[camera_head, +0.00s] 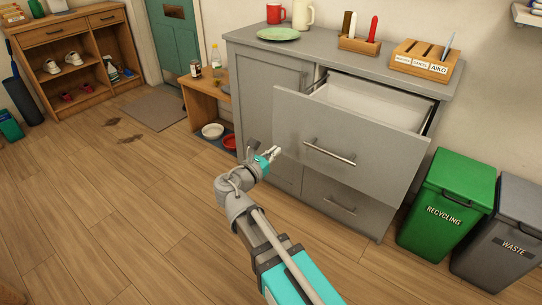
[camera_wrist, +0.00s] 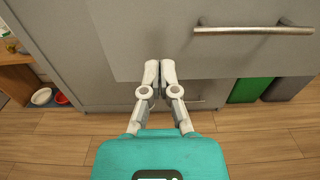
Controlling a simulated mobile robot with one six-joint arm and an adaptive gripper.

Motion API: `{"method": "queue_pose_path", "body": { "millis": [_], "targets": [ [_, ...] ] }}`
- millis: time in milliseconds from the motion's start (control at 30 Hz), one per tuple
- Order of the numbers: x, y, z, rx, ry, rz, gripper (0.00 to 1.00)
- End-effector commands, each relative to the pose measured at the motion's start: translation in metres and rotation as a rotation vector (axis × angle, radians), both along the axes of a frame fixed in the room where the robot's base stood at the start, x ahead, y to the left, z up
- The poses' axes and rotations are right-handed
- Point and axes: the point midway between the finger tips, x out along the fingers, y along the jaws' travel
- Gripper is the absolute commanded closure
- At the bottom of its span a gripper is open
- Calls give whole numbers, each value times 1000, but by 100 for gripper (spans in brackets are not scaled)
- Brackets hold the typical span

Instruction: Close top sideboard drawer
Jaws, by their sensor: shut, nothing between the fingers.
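The top drawer (camera_head: 345,147) of the grey sideboard (camera_head: 262,82) stands pulled out, and its white inside shows empty where visible. Its front carries a metal bar handle (camera_head: 329,151), which also shows in the wrist view (camera_wrist: 253,30). My gripper (camera_head: 276,150) is shut and empty, in front of the left part of the drawer front. In the wrist view the fingertips (camera_wrist: 160,65) overlap the drawer front's lower edge, left of the handle. I cannot tell whether they touch it. The lower drawer (camera_head: 340,207) is shut.
A green recycling bin (camera_head: 446,200) and a grey waste bin (camera_head: 503,240) stand right of the sideboard. A low wooden bench (camera_head: 203,98) with bowls is at its left. On top are a green plate (camera_head: 278,34) and wooden holders.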

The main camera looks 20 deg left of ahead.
Motion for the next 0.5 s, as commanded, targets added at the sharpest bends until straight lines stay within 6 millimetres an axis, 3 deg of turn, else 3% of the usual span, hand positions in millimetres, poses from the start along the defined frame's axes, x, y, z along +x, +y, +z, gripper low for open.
{"method": "queue_pose_path", "body": {
  "millis": [500],
  "targets": [
    [67,-24,0,0,0,-1,100]
  ]
}}
